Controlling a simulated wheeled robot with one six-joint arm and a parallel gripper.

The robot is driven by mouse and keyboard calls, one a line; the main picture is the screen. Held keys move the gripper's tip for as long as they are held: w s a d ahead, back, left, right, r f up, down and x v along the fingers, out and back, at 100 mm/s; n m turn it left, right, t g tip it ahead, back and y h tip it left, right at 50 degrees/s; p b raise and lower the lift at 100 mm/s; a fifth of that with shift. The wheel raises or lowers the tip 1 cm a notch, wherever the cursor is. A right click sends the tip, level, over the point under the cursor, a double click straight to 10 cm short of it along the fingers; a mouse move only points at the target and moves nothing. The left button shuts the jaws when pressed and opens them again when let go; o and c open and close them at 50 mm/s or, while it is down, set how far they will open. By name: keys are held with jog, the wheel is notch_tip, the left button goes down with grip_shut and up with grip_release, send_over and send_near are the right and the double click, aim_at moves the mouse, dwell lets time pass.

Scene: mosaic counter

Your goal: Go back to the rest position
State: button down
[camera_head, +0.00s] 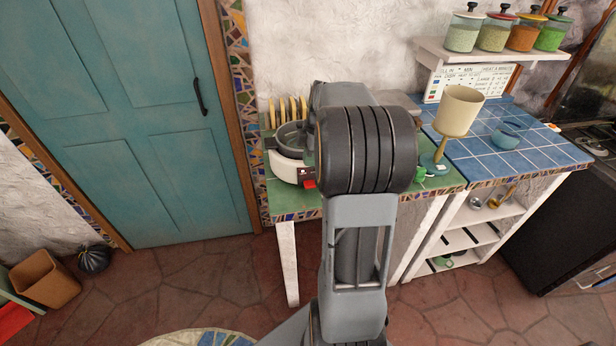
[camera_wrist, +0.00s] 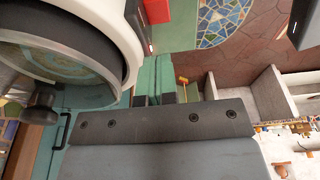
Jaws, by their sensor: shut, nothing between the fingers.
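In the wrist view my gripper (camera_wrist: 154,98) shows as a wide dark bar with two small dark fingertips beyond it. It is shut and holds nothing. In the head view my arm rises in the middle in front of the counter and hides the gripper. A white round appliance (camera_head: 284,166) with a dark rim stands on the green-tiled counter (camera_head: 308,203), just left of my arm. In the wrist view what looks like the same appliance (camera_wrist: 138,38), with a glass lid and dark knob, is close to the gripper at upper left.
A cream cup-shaped vessel (camera_head: 459,111) stands on the counter right of my arm. A blue bowl (camera_head: 505,137) sits on the blue tiles (camera_head: 480,163). A shelf (camera_head: 500,58) with several jars hangs at upper right. Open stone floor (camera_head: 215,285) lies at left, before the teal door (camera_head: 125,120).

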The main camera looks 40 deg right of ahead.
dwell(0.3)
jog(key=m, duration=0.2)
jog(key=shift+d+f+m, duration=0.1)
jog(key=shift+m, duration=0.2)
jog(key=m, duration=0.1)
jog(key=s+f+m, duration=0.1)
jog(key=m, duration=0.1)
jog(key=f+m, duration=0.1)
jog(key=shift+s+a+h, duration=0.25)
jog(key=shift+h, duration=0.05)
jog(key=s+a+r+m+t, duration=0.1)
jog(key=s+a+m, duration=0.1)
jog(key=a, duration=0.5)
jog(key=s+a+r+m+t+h, duration=0.1)
jog(key=s+a+m, duration=0.1)
jog(key=s+a, duration=0.3)
jog(key=s+a+r+m, duration=0.1)
jog(key=s+a+m, duration=0.1)
jog(key=a, duration=0.6)
jog(key=shift+s+a+r+t+h, duration=0.3)
jog(key=shift+s+a+t, duration=0.1)
jog(key=shift+s, duration=0.45)
jog(key=shift+s+f, duration=0.1)
jog(key=shift+s, duration=0.05)
